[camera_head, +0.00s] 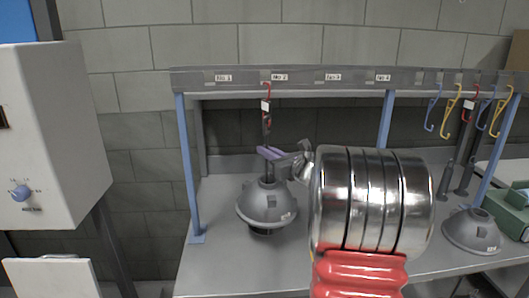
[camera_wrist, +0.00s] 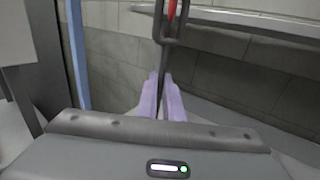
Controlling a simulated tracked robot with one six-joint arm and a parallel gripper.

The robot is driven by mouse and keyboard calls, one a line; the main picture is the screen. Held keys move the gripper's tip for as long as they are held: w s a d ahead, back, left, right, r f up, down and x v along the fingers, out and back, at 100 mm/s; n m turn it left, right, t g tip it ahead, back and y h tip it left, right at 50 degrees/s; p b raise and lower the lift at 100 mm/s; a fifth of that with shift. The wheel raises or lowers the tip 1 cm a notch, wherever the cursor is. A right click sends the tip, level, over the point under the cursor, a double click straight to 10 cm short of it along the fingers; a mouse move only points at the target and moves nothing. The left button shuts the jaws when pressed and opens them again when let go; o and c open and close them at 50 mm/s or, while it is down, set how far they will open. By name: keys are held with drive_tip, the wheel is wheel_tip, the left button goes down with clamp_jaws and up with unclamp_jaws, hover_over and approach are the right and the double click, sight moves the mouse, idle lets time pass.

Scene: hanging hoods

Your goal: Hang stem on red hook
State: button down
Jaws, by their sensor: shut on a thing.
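My gripper (camera_head: 270,153) has lilac fingers, shut on the dark stem (camera_head: 267,125) of a grey dome-shaped hood (camera_head: 266,203). The stem is upright, with the hood below the fingers and above the bench. A red hook (camera_head: 267,88) hangs from the rail just above the stem. In the wrist view the stem (camera_wrist: 162,58) runs up between the fingers (camera_wrist: 162,98) to a rectangular loop. The red hook's lower end (camera_wrist: 172,10) overlaps that loop. I cannot tell whether the hook bears the stem. A white tag partly covers the meeting point in the head view.
A labelled rail (camera_head: 340,77) spans the bench on blue posts (camera_head: 188,165). Blue, yellow and red hooks hang at the right, with dark stems and another grey hood (camera_head: 472,232) below. A green case (camera_head: 505,212) stands at far right. A white cabinet (camera_head: 55,130) stands at left.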

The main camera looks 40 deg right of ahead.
drive_tip(key=shift+f, duration=0.75)
idle(0.6)
drive_tip(key=c, duration=1.8)
unclamp_jaws()
drive_tip(key=shift+f, duration=0.2)
